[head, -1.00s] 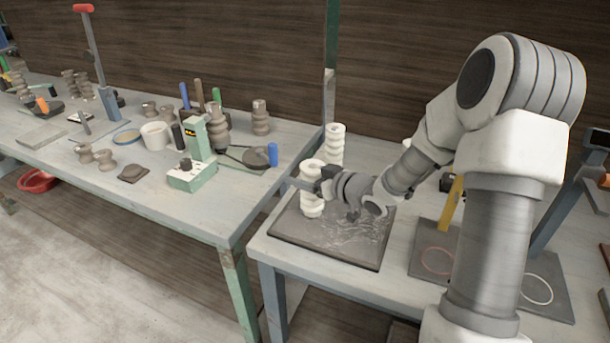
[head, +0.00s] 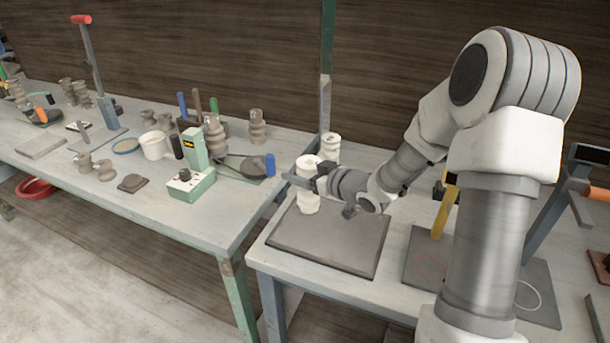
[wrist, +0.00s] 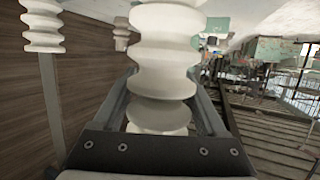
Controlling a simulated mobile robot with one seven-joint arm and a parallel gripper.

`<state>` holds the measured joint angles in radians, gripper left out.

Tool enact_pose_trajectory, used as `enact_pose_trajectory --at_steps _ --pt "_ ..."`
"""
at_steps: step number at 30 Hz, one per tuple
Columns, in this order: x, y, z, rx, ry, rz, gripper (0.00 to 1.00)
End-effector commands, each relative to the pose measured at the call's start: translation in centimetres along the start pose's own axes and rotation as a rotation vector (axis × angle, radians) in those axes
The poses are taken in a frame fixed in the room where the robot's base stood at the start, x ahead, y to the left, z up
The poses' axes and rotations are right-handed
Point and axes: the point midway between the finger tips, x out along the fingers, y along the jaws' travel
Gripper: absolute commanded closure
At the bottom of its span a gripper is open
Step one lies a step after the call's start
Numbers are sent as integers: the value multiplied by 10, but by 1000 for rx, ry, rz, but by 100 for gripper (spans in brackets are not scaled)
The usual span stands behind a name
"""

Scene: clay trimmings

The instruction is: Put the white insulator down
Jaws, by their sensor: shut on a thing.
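The white insulator (head: 307,203) is a ribbed, stacked-disc piece. It stands upright in my gripper (head: 304,182) over the back left part of a dark grey mat (head: 335,240) on the right table. My gripper is shut around its middle. In the wrist view the white insulator (wrist: 165,50) fills the centre between both fingers, and its lower end shows between them. I cannot tell whether its base touches the mat. A second white insulator (head: 330,147) stands just behind it, and it also shows at the wrist view's upper left (wrist: 42,28).
The left table (head: 150,205) carries brown insulators (head: 257,127), a green device (head: 191,184), a white mug (head: 155,146) and tools. A post (head: 326,80) rises behind the second insulator. A dark board (head: 420,275) with ring outlines lies right of the mat. The mat's front is clear.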

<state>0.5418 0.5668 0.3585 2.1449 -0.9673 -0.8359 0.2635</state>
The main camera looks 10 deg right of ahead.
Motion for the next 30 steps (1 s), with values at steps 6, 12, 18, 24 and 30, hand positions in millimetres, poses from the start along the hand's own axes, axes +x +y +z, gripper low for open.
enact_pose_trajectory --at_steps 6,12,18,24,30 --pt "4 4 -17 24 18 112 100" --pt "2 10 -29 56 23 237 100" --pt "-4 14 -36 94 20 359 100" --pt "-13 16 -39 132 9 459 100" --pt "-20 18 -39 157 1 516 100"
